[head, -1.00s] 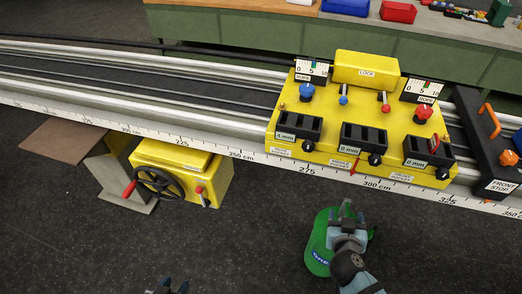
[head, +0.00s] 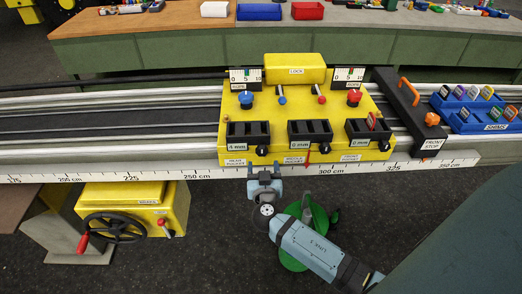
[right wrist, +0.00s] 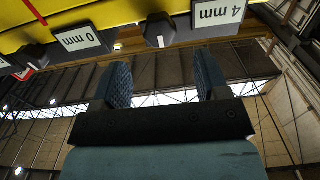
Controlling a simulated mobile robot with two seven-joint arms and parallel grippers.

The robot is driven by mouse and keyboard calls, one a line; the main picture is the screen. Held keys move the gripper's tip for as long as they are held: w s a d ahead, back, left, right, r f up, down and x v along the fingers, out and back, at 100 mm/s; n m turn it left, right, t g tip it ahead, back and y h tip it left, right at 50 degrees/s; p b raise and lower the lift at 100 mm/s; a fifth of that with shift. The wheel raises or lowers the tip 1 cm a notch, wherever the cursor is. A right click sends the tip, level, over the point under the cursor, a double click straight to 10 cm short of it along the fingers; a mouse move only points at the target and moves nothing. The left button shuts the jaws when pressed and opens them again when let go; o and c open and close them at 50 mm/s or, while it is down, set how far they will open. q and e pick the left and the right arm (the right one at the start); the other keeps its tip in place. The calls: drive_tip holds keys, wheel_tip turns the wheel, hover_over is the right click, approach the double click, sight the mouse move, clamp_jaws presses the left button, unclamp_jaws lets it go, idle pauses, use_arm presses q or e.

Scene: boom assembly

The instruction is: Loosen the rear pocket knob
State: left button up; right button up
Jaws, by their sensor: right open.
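The yellow carriage block (head: 295,72) sits on the long rail and carries three black pockets. The rear pocket (head: 248,134), marked 4 mm, is the left one in the head view. Its dark knob (head: 262,151) is at the lower right of the pocket on the front face. My right gripper (head: 264,170) points up just below this knob, open and empty. In the right wrist view the rear pocket knob (right wrist: 158,30) lies beyond the two open fingers (right wrist: 164,85), between their lines and apart from them. My left gripper is not in view.
The middle knob (head: 325,148) and front knob (head: 383,145) are on the same face. The scale rail (head: 215,170) runs below it. A green round object (head: 300,235) is partly behind my right arm. A handwheel (head: 112,228) is at lower left.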

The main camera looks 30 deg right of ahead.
sight(262, 152)
drive_tip(key=p+x, duration=0.1)
drive_tip(key=x, duration=0.5)
drive_tip(key=shift+c, duration=0.5)
